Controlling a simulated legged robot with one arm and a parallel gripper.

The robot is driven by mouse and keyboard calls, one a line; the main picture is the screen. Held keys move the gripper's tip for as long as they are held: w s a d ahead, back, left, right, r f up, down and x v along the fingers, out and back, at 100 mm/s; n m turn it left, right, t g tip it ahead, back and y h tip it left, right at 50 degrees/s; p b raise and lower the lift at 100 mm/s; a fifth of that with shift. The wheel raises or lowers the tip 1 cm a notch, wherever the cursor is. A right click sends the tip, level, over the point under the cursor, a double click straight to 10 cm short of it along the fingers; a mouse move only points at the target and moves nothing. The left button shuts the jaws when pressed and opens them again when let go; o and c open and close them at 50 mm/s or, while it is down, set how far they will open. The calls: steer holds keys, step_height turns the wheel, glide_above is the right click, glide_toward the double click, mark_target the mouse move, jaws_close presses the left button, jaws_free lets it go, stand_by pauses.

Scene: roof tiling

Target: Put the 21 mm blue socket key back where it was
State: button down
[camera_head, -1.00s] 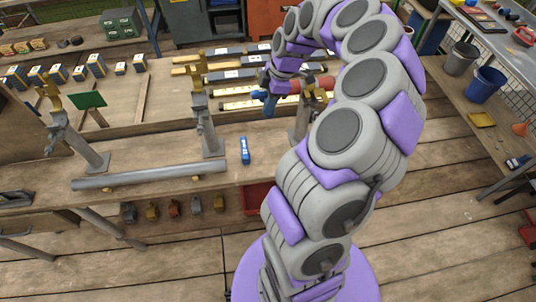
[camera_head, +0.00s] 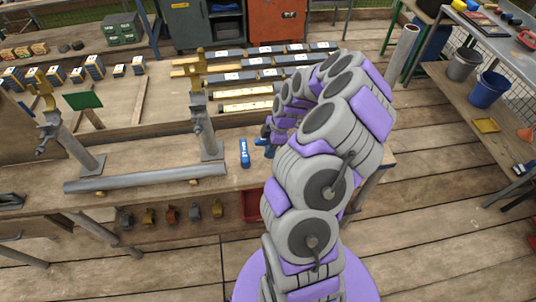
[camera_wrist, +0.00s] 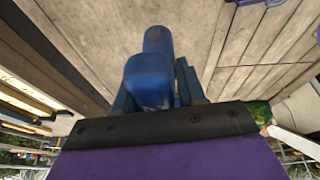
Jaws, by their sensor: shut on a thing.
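In the wrist view, a blue cylindrical socket key (camera_wrist: 150,75) sits between my gripper's fingers (camera_wrist: 160,92), which are shut on it. Its size marking cannot be read. In the head view, my gripper (camera_head: 268,136) is low over the right part of the workbench, and a blue end of the held key (camera_head: 262,146) shows beside it. Whether the key touches the bench cannot be told.
A grey pipe (camera_head: 145,178) lies along the bench front. Upright stands (camera_head: 205,125) rise left of my gripper. Several labelled bars (camera_head: 245,92) lie behind. A red bin (camera_head: 251,204) is below the bench edge. My arm hides the bench's right part.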

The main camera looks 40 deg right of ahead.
step_height(320, 180, down, 4)
steer(key=shift+f+b, duration=0.2)
steer(key=shift+b, duration=0.3)
steer(key=c, duration=0.7)
jaws_free()
steer(key=shift+o, duration=0.2)
steer(key=shift+r, duration=0.15)
